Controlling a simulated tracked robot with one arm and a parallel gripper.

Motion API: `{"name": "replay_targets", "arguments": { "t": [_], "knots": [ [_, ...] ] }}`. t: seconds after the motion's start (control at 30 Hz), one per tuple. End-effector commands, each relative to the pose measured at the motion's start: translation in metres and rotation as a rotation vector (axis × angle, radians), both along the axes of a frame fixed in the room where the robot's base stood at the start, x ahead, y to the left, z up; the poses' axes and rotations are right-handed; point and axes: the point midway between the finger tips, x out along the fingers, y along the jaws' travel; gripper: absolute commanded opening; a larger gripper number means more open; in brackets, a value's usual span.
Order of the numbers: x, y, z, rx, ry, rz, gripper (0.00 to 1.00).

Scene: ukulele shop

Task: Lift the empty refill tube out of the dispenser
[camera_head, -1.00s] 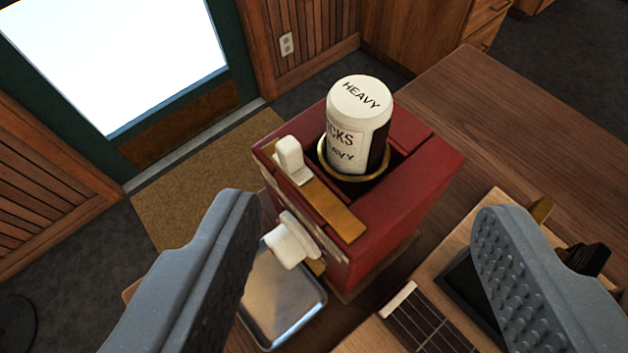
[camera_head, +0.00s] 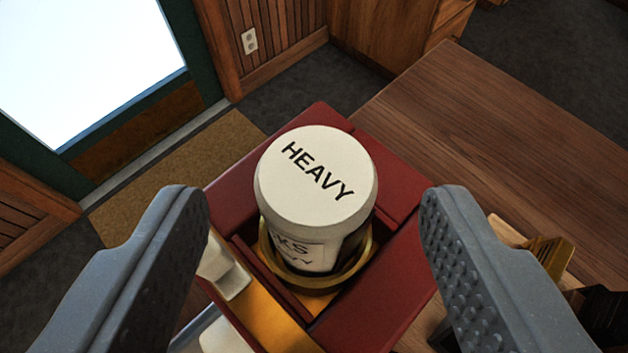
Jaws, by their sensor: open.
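The refill tube (camera_head: 315,180) has a white cap reading "HEAVY" and a label partly seen below it. It stands upright in a brass ring (camera_head: 365,268) in the top of the red dispenser (camera_head: 385,290). Its lower part is hidden inside the dispenser. My gripper (camera_head: 315,215) is open, with one grey finger at the left and one at the right of the tube. Both fingers are apart from the tube, and nothing is between them but the tube and dispenser in view.
A white lever (camera_head: 226,268) and a brass strip (camera_head: 265,315) are on the dispenser's left side. The wooden counter (camera_head: 480,150) is clear behind and to the right. Dark and brass-coloured items (camera_head: 600,315) lie at the lower right, partly hidden by my right finger.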

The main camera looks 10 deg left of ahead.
Motion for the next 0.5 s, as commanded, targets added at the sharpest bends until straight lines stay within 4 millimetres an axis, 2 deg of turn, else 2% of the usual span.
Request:
{"name": "replay_targets", "arguments": {
  "t": [0.17, 0.5],
  "knots": [
    [0.006, 0.001, -0.002, 0.0, 0.0, 0.0, 0.58],
    [0.035, 0.005, -0.016, -0.001, 0.001, 0.0, 0.58]
  ]
}}
